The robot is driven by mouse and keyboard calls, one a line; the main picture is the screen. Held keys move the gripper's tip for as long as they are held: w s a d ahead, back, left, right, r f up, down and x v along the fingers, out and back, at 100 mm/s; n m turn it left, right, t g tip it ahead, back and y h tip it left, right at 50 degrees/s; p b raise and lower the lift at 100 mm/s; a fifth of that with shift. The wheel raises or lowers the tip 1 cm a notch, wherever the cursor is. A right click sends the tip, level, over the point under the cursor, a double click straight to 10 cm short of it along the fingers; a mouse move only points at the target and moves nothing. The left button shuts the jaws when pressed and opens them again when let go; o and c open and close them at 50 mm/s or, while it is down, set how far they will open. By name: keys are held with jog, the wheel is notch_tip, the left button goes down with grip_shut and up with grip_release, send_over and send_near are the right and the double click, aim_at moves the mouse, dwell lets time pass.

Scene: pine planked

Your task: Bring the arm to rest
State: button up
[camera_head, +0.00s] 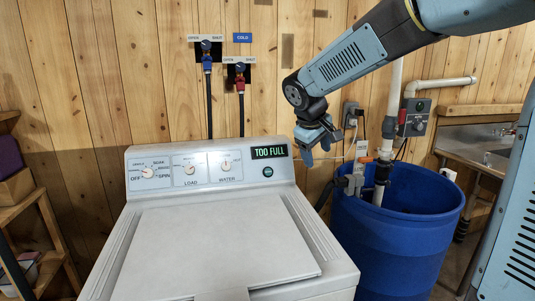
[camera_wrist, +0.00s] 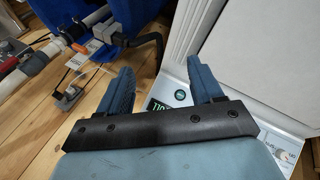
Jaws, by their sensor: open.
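My arm reaches in from the upper right in the head view, and my gripper (camera_head: 318,150) hangs in the air over the right rear of the washing machine, beside its control panel. In the wrist view my gripper (camera_wrist: 163,85) shows two blue-grey fingers spread apart with nothing between them. The white washing machine (camera_head: 205,245) has its lid down. Its display (camera_head: 269,151) reads "TOO FULL", and a round green button (camera_head: 268,171) sits below it.
A blue barrel (camera_head: 395,235) with pipes stands right of the washer. A control box (camera_head: 415,117), an outlet (camera_head: 352,113) and two hose valves (camera_head: 207,50) are on the pine wall. A metal sink (camera_head: 480,145) is at far right, wooden shelves (camera_head: 30,235) at left.

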jog(key=s+d+m+y, duration=0.1)
jog(key=s+d+m, duration=0.2)
jog(key=s, duration=1)
jog(key=s+d+m+y, duration=0.1)
jog(key=s+d+m, duration=0.3)
jog(key=s, duration=0.9)
jog(key=d, duration=0.3)
jog(key=shift+s+f+m+t+y, duration=0.3)
jog(key=shift+s+f+y, duration=0.05)
jog(key=shift+s+y, duration=0.05)
